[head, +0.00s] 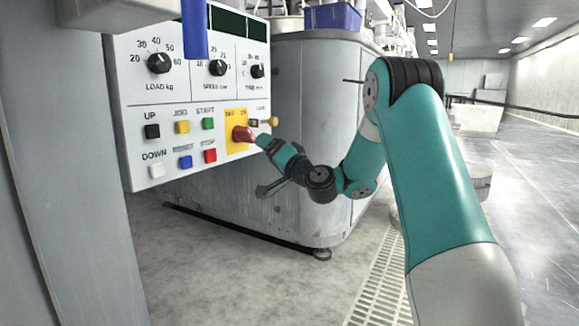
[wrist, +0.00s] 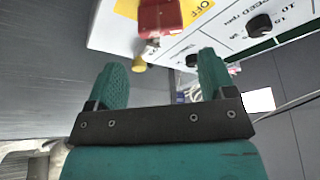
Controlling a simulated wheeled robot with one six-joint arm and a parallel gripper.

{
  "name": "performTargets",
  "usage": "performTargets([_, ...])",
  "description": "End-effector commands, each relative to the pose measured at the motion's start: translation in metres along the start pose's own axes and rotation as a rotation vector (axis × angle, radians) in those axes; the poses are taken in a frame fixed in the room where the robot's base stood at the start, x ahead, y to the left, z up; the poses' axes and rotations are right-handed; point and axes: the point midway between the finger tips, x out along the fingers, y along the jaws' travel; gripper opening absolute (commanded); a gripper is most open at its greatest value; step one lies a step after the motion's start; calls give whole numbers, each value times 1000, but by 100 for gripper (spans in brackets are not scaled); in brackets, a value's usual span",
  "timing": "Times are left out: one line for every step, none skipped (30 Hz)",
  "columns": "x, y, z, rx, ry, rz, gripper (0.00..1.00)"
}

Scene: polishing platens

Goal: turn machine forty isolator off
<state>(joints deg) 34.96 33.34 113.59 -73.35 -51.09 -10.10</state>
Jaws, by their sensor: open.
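The isolator is a red handle (head: 241,134) on a yellow plate (head: 236,117) at the lower right of the white control panel. In the wrist view the red handle (wrist: 160,14) and its yellow plate (wrist: 198,9) show at the top edge, with OFF lettering beside the handle. I cannot tell for sure which position the handle points to. My gripper (head: 267,141) is just right of the handle, pointing at it. In the wrist view my gripper (wrist: 161,62) has its two teal fingers spread, with nothing held; the handle lies beyond the fingertips.
A small yellow knob (head: 274,121) sticks out right of the isolator. Push buttons, including red STOP (head: 210,156), are to its left. Dials such as the load dial (head: 159,63) sit above. A blue item (head: 194,28) hangs before the panel. The grey machine body (head: 325,90) stands behind.

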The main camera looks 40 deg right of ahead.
Motion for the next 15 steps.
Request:
performTargets([-15,5,2,4,0,7,77])
performTargets([-23,4,2,4,1,7,77])
performTargets([-34,6,3,2,2,6,77])
performTargets([-42,7,4,-1,3,4,77])
performTargets([-49,7,5,-2,3,3,77])
performTargets([-58,6,5,-2,3,2,77])
performTargets([-62,6,5,-4,3,0,77])
performTargets([-64,5,4,-5,3,-1,77])
performTargets([-68,5,4,-5,2,-1,77])
performTargets([-71,4,3,-4,1,-1,77])
performTargets([-73,4,3,-4,1,-1,77])
performTargets([-76,3,3,-4,1,-1,77])
performTargets([-78,3,2,-4,1,-1,77])
performTargets([-79,2,2,-4,0,-1,77])
performTargets([-80,2,2,-3,-1,-1,77])
